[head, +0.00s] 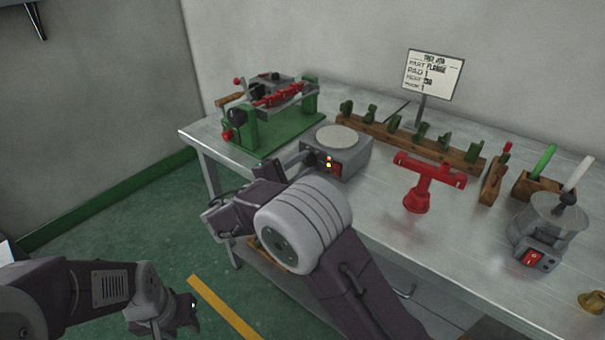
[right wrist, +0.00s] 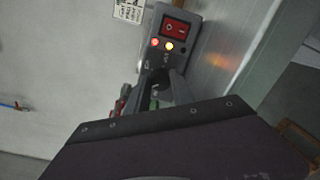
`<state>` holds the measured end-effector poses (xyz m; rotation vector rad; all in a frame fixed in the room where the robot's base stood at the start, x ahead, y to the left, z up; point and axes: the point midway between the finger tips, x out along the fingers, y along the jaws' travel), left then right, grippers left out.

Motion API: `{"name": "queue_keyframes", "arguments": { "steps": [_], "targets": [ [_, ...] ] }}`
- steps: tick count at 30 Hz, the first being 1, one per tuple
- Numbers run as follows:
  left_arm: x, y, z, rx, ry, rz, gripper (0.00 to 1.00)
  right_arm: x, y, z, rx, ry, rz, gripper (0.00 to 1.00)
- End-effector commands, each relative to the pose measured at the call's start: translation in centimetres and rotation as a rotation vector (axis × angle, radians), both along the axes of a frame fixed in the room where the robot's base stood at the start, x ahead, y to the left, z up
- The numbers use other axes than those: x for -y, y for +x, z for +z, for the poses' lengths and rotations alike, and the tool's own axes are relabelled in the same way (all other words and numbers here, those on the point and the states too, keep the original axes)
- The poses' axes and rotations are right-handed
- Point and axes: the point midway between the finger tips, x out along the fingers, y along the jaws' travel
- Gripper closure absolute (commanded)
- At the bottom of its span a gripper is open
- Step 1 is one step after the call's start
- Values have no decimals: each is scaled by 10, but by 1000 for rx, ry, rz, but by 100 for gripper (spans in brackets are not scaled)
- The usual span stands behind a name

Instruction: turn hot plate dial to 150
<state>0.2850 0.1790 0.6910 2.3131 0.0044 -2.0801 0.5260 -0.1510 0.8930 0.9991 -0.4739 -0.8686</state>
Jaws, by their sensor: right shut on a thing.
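The hot plate (head: 352,158) is a grey box with a pale round top, standing on the metal table. Its front panel also shows in the right wrist view (right wrist: 190,48), with a red switch (right wrist: 175,27) and lit red and yellow lights (right wrist: 162,45). My right gripper (head: 306,157) is at the front of the hot plate. In the right wrist view its fingers (right wrist: 160,82) are shut on the dark dial (right wrist: 158,78), which they mostly hide. The dial's scale is too small to read. My left gripper (head: 188,316) is low over the floor, away from the table; its jaws are unclear.
A green fixture with red parts (head: 270,133) stands left of the hot plate. A wooden rack (head: 400,140) and a sign (head: 433,75) are behind. A red stand (head: 417,200) and a grey pot with a red switch (head: 545,235) are to the right. The table (head: 385,205) is bare between.

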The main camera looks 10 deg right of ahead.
Motion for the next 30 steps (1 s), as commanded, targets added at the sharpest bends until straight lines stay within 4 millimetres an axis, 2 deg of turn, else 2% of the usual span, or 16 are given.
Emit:
{"name": "queue_keyframes", "arguments": {
  "steps": [1, 11, 30],
  "targets": [
    [0, 0, -13, 0, 0, 0, 64, 0, 1, -6, 38, 27, 2, 100],
    [0, 0, -60, 0, 0, 0, 64, 1, 1, -6, 287, 219, 4, 100],
    [0, 0, -161, 0, 0, 0, 64, 1, 0, -6, 770, 592, 7, 100]
  ]
}}
